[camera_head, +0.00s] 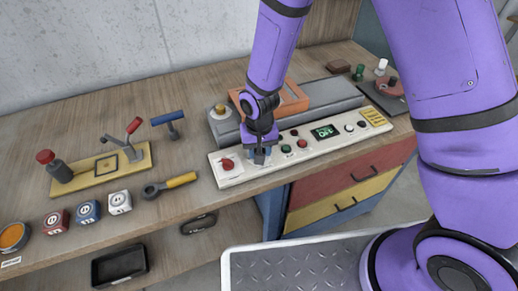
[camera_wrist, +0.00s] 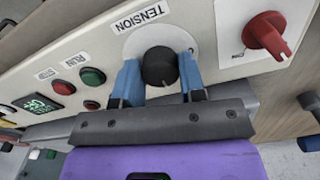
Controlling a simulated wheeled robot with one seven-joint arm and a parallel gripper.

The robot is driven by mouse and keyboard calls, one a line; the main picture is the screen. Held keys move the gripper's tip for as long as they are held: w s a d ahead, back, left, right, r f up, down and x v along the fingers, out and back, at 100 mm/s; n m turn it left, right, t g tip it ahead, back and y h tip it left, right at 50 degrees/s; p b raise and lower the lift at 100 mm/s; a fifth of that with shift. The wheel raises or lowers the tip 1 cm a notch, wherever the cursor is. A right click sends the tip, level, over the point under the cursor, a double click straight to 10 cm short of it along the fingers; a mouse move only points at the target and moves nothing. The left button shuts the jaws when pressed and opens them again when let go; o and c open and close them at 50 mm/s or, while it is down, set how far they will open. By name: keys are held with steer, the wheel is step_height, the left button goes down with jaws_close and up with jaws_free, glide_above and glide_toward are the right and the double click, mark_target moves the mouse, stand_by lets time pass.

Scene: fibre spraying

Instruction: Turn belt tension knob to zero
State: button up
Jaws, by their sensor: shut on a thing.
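The belt tension knob (camera_wrist: 159,67) is a black round knob on a white dial under the label "TENSION" in the wrist view. A small white mark shows at its lower edge. My gripper (camera_wrist: 160,76) has its blue fingers on both sides of the knob, shut on it. In the head view my gripper (camera_head: 260,154) reaches down onto the white control panel (camera_head: 232,178) and hides the knob there. The dial's scale cannot be read.
A red knob (camera_head: 228,165) sits close to the left of my gripper. Green and red buttons and a lit display (camera_head: 325,132) lie to the right on the panel. A grey machine with an orange frame (camera_head: 293,98) stands behind. A yellow-handled tool (camera_head: 170,185) lies to the left.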

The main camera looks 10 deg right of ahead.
steer(key=n, duration=0.4)
steer(key=shift+n, duration=0.3)
steer(key=n, duration=0.4)
steer(key=shift+d, duration=0.1)
steer(key=n, duration=0.5)
steer(key=shift+w, duration=0.1)
steer(key=shift+n, duration=2)
steer(key=o, duration=0.9)
steer(key=shift+r, duration=0.1)
